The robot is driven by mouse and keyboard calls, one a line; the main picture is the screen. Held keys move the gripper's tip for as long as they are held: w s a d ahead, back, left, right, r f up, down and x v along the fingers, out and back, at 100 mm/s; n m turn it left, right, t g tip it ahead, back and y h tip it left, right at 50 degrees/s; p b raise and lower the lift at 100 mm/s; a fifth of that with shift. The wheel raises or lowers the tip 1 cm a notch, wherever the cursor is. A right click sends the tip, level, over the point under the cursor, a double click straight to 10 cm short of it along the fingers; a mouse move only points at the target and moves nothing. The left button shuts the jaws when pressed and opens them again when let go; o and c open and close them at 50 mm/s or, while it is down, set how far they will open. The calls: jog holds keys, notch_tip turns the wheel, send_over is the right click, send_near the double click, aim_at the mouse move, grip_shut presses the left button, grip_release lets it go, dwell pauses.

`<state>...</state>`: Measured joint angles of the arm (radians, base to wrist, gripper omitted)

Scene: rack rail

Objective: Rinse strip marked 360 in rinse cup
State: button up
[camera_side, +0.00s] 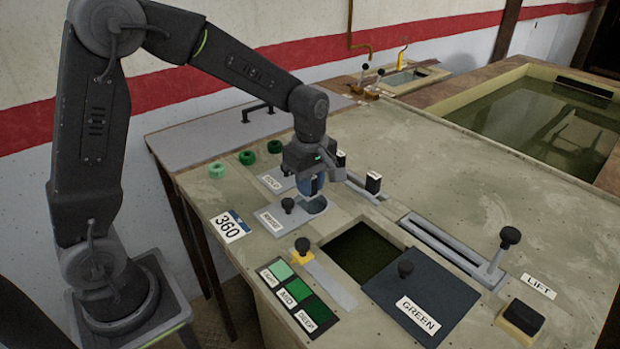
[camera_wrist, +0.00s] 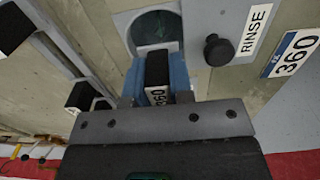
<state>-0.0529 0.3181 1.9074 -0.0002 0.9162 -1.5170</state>
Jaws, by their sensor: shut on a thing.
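My gripper (camera_side: 312,188) is shut on a black strip handle marked 360 (camera_wrist: 157,72), with blue fingers on either side of it in the wrist view. The gripper points down over the round rinse cup (camera_side: 316,207), beside the RINSE label (camera_side: 271,219). In the wrist view the cup's round dark opening (camera_wrist: 152,27) lies just beyond the held handle. The strip's lower part is hidden, so I cannot tell how far it reaches into the cup. A grey plate with a black knob (camera_wrist: 218,50) is next to the opening.
A 360 card (camera_side: 230,226) lies left of the cup. Another black-handled piece (camera_side: 373,183) stands in a rail to the right. Three green rings (camera_side: 246,158) lie behind. An open dark tank (camera_side: 358,252) and a GREEN lid (camera_side: 412,300) are in front.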

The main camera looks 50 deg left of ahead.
jog(key=shift+w, duration=0.15)
jog(key=shift+w, duration=0.45)
jog(key=shift+s, duration=0.15)
jog(key=shift+s, duration=1.05)
jog(key=shift+w, duration=0.1)
jog(key=shift+w, duration=1.1)
jog(key=shift+r, duration=0.15)
dwell(1.2)
